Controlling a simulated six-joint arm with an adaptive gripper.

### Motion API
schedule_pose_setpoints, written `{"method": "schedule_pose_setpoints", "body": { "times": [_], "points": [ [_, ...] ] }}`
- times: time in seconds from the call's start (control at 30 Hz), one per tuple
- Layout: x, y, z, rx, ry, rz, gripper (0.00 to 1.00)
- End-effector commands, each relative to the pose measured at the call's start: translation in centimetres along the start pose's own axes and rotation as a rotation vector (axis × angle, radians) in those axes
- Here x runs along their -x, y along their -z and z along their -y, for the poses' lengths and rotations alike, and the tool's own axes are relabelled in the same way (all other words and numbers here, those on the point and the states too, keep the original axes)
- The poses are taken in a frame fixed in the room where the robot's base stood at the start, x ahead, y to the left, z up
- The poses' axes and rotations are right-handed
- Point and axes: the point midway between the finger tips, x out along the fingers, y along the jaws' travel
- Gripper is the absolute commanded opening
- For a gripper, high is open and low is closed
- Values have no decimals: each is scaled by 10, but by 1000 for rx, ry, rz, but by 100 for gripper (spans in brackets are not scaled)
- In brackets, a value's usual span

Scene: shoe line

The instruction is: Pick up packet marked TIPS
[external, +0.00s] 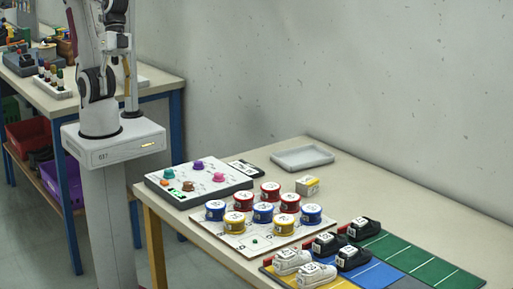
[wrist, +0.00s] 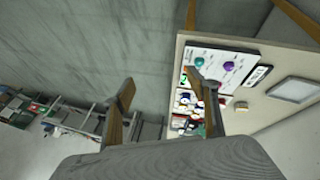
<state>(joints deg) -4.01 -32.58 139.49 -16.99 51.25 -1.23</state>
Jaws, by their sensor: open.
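A small yellow and white packet (external: 308,186) lies on the table between the coloured tins and the grey tray. It also shows in the wrist view (wrist: 241,107), small and to the right of my gripper. Its lettering is too small to read, so I cannot confirm that it says TIPS. My gripper (wrist: 160,77) is open, with its fingers wide apart and nothing between them. It is well away from the packet. In the external view my gripper is out of frame above.
Blue, red and yellow tins (external: 271,191) stand on a board left of the packet. A white panel with coloured knobs (external: 210,190) lies behind them. An empty grey tray (external: 302,158) is at the back. Several shoes (external: 292,261) sit on coloured mats (external: 432,270) in front.

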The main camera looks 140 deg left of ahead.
Motion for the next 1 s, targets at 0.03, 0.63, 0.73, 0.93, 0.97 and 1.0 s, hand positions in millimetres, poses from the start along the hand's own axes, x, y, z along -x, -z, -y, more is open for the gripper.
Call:
{"method": "schedule_pose_setpoints", "body": {
  "times": [0.03,0.63,0.73,0.93,0.97,1.0],
  "points": [
    [-4,5,-5,47,-25,16,58],
    [-49,97,-59,643,-344,128,58],
    [-57,117,-61,748,-393,137,58],
    [-73,162,-58,960,-490,146,58],
    [-76,168,-57,992,-504,146,58],
    [-80,178,-54,1035,-523,146,58]
  ]
}}
